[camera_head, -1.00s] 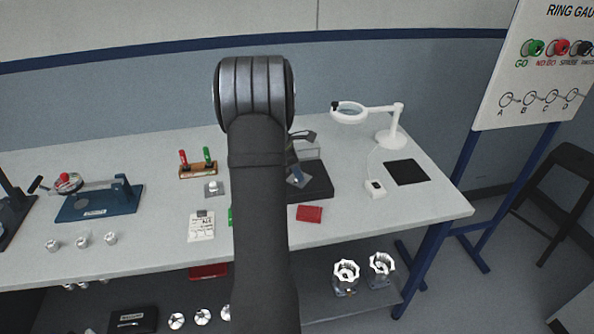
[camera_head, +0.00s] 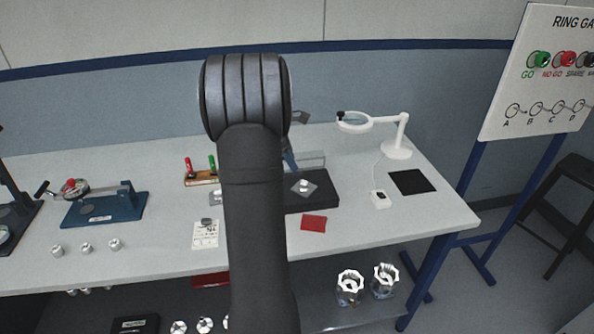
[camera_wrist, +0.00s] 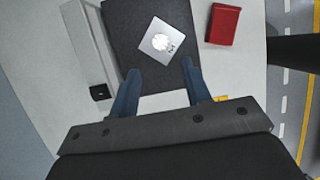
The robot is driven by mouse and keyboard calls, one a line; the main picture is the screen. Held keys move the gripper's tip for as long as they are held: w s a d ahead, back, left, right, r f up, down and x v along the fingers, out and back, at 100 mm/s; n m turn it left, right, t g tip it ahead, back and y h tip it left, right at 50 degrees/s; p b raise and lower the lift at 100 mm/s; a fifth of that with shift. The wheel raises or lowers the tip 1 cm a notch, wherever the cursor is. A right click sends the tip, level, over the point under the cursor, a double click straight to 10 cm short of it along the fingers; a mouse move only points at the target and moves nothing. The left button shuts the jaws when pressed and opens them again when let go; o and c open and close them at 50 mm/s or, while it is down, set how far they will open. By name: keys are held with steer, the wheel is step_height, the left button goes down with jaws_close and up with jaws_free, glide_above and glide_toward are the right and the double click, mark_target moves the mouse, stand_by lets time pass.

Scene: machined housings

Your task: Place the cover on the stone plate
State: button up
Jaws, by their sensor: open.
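The cover (camera_head: 303,187), a small square metal plate with a round raised middle, lies on the dark stone plate (camera_head: 322,198), looking flat. In the wrist view the cover (camera_wrist: 153,43) sits turned at an angle on the stone plate (camera_wrist: 122,25), with dark surface around it. My gripper (camera_wrist: 160,68) is open, with two blue fingers spread and nothing between them. In the picture its fingertips are just below the cover; whether one touches it I cannot tell. In the head view my arm hides most of the gripper and the stone plate's left part.
A red case (camera_head: 313,223) lies in front of the stone plate. A pale block (camera_head: 310,160) stands along its back. A white magnifier lamp (camera_head: 398,150) and black mat (camera_head: 412,182) are to the right. A card (camera_head: 205,235) and wooden plug-gauge rack (camera_head: 201,179) are left.

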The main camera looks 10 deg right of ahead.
mark_target(304, 183)
steer(key=shift+v, duration=1.25)
steer(key=x, duration=1.2)
steer(key=shift+f, duration=0.2)
step_height(304, 183, up, 2)
steer(key=shift+r, duration=0.8)
